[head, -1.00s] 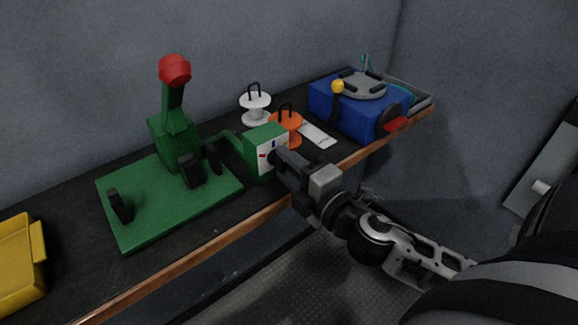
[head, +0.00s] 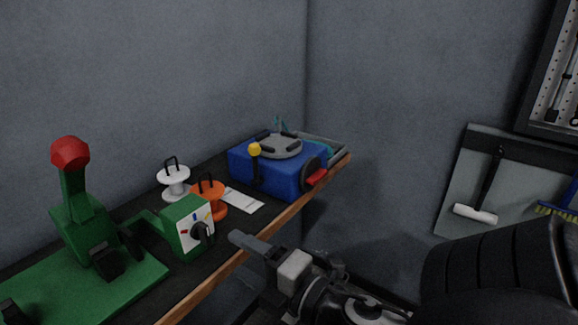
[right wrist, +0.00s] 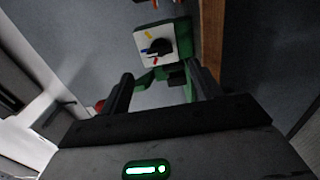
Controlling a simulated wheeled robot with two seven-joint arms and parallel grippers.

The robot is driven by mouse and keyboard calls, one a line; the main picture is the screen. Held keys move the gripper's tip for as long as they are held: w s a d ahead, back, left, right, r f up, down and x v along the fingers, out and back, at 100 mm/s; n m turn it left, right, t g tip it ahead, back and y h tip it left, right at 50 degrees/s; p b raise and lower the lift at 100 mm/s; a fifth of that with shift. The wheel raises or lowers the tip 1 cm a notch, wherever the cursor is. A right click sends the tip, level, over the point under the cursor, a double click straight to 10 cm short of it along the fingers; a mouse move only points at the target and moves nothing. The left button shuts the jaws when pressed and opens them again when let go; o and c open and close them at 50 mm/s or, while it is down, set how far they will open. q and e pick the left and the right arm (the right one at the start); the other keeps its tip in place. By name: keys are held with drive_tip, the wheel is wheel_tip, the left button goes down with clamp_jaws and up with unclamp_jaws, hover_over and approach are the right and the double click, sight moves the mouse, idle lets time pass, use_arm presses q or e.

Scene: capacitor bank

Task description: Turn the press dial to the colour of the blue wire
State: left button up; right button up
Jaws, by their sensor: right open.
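The green press (head: 88,225) has a red-knobbed lever and stands at the left in the head view. Its green dial box (head: 175,225) has a white face with red, blue and yellow marks around a black dial knob (head: 202,233). The knob also shows in the right wrist view (right wrist: 160,47), close to the blue mark; I cannot tell exactly where it points. My right gripper (head: 240,241) is open and empty, just right of the dial and apart from it. Its two fingers (right wrist: 158,84) frame the space below the dial box in the wrist view. I cannot make out a blue wire. My left gripper is out of view.
A white spool (head: 174,182) and an orange spool (head: 209,200) stand behind the dial box. A white card (head: 244,200) lies right of them. A blue box (head: 270,172) with a yellow-knobbed lever and a grey tray (head: 322,147) fill the bench's far end. The wooden bench edge (head: 275,221) runs beside my gripper.

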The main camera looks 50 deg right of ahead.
drive_tip(key=s+p, duration=0.1)
drive_tip(key=s, duration=0.7)
drive_tip(key=shift+s+d+p, duration=0.3)
drive_tip(key=shift+p, duration=0.05)
